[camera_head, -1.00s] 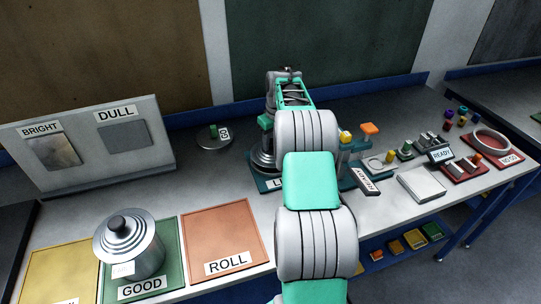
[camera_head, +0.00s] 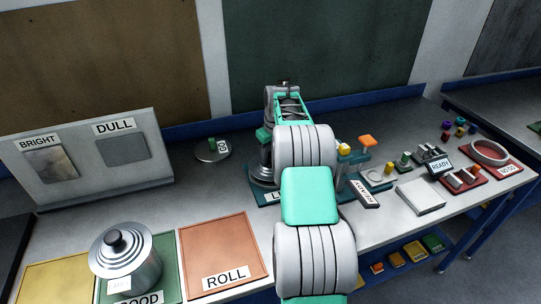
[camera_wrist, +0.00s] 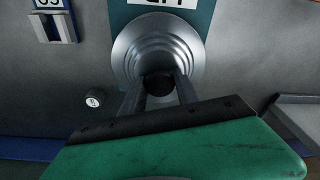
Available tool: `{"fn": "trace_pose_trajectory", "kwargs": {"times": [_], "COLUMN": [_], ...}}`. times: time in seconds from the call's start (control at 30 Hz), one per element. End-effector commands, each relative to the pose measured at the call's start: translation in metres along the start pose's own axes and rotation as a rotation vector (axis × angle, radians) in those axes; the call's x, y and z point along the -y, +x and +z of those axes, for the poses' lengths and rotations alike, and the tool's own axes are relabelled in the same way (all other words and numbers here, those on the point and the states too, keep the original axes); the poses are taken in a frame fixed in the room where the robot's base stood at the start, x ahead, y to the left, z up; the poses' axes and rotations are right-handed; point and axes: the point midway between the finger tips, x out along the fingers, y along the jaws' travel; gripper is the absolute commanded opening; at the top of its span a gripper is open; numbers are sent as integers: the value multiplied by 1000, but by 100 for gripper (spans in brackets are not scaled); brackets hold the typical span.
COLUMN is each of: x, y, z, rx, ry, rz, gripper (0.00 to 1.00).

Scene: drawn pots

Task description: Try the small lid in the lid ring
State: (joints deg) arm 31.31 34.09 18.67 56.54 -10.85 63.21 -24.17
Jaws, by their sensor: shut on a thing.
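My gripper (camera_wrist: 159,90) is shut on the dark knob (camera_wrist: 159,84) of a silver lid with stepped rings (camera_wrist: 130,45) in the wrist view. The lid is over a teal board (camera_wrist: 201,14) with a partly cut-off label. In the head view, my arm covers most of this spot. A silver edge (camera_head: 260,175) and part of the teal board (camera_head: 264,197) show left of my arm. I cannot tell the lid ring apart from the lid, nor whether the lid is seated in it.
A lidded pot (camera_head: 126,268) stands on the green GOOD mat (camera_head: 169,277) at the left, beside the ROLL mat (camera_head: 212,246). A round disc (camera_head: 205,154) lies behind. Blocks, a white tray (camera_head: 420,197) and a red tray with a ring (camera_head: 490,152) are at the right.

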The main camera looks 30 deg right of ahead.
Motion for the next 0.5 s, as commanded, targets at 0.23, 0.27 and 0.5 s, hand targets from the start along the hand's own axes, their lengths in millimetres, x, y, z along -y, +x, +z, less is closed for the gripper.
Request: {"fn": "trace_pose_trajectory", "kwargs": {"times": [0.23, 0.27, 0.5], "x": [0, 0, 0], "y": [0, 0, 4], "z": [0, 0, 0], "rx": [-1, -1, -1], "ry": [0, 0, 0], "rz": [1, 1, 1], "gripper": [0, 0, 0]}}
